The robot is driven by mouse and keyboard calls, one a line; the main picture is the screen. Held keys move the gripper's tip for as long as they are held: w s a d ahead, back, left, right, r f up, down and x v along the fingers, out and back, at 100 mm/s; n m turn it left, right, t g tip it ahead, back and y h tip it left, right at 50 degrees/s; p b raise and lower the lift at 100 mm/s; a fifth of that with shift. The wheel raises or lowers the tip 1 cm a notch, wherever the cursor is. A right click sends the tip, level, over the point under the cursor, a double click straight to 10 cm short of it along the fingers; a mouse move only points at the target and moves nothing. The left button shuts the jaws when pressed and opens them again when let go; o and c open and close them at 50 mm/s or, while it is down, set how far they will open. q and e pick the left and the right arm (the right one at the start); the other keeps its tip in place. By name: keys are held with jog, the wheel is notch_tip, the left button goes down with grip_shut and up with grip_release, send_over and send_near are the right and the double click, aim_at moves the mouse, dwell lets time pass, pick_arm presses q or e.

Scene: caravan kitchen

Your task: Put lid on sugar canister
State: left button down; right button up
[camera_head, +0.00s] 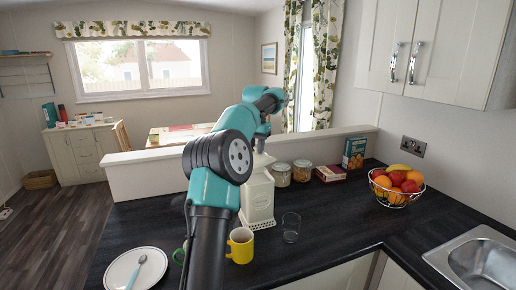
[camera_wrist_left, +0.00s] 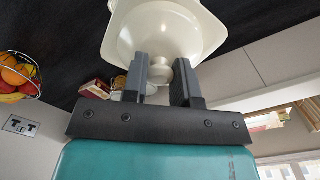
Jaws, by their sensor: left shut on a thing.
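The cream sugar canister (camera_head: 258,200) stands on the dark worktop, behind my left arm in the head view. It has a patterned band near its base. The cream lid (camera_wrist_left: 160,30) fills the top of the left wrist view, with its round knob pointing toward the gripper. My left gripper (camera_wrist_left: 161,78) is shut on the lid's knob (camera_wrist_left: 161,70). In the head view my left gripper (camera_head: 262,138) is above the canister's top, partly hidden by my arm. I cannot tell whether the lid touches the canister's rim. My right gripper is not in view.
A yellow mug (camera_head: 241,246) and a clear glass (camera_head: 291,228) stand in front of the canister. Jars (camera_head: 302,171) and boxes (camera_head: 354,153) stand behind, right. A fruit basket (camera_head: 397,187) and sink (camera_head: 484,262) are right. A plate (camera_head: 118,272) lies front left.

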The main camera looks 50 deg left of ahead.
aim_at(256, 147)
pick_arm(q)
jog(key=shift+f, duration=0.1)
jog(key=shift+f, duration=2.8)
jog(key=shift+f, duration=0.55)
jog(key=c, duration=1.2)
grip_release()
jog(key=shift+r, duration=0.1)
jog(key=shift+d+r, duration=0.1)
jog(key=shift+r, duration=5.3)
